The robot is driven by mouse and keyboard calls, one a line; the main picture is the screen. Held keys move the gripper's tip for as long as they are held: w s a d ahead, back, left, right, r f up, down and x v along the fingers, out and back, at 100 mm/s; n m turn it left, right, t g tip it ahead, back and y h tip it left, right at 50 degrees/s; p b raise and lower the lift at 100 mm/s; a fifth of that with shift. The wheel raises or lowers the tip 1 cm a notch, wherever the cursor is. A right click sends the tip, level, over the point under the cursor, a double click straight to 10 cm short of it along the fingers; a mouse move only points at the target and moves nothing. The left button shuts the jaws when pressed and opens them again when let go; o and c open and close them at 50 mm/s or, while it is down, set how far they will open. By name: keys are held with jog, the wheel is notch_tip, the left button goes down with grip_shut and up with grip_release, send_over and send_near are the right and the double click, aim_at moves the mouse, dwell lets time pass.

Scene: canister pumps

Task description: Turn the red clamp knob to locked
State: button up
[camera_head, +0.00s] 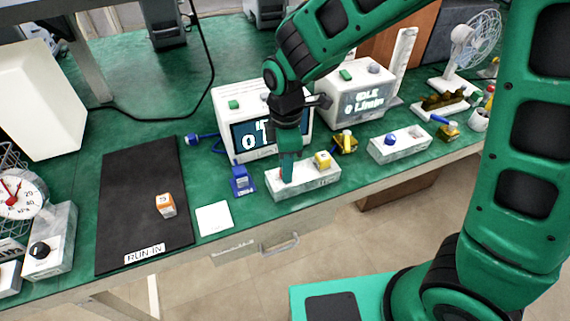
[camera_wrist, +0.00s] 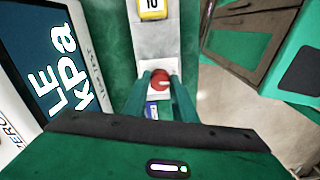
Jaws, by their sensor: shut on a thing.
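The red clamp knob (camera_wrist: 160,79) sits on a white block at the table's front edge. A thin light pointer line shows on its face in the wrist view. My gripper (camera_wrist: 160,82) points down over the block, with one green finger on each side of the knob, shut on it. In the head view my gripper (camera_head: 288,172) hides most of the knob. The white block (camera_head: 308,184) also carries a yellow piece marked 10 (camera_wrist: 152,8) near its other end. Lock markings beside the knob cannot be made out.
A display box (camera_head: 222,110) stands close behind my gripper. A blue fitting (camera_head: 241,181) is just left of the block. A black RUN-IN mat (camera_head: 140,190) lies left.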

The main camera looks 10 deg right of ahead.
jog(key=m, duration=0.4)
jog(key=shift+w+r+m, duration=0.1)
jog(key=shift+w+m, duration=0.05)
jog(key=shift+m, duration=0.15)
jog(key=m, duration=0.9)
jog(key=shift+m, duration=1.9)
jog(key=o, duration=1)
jog(key=shift+o, duration=0.2)
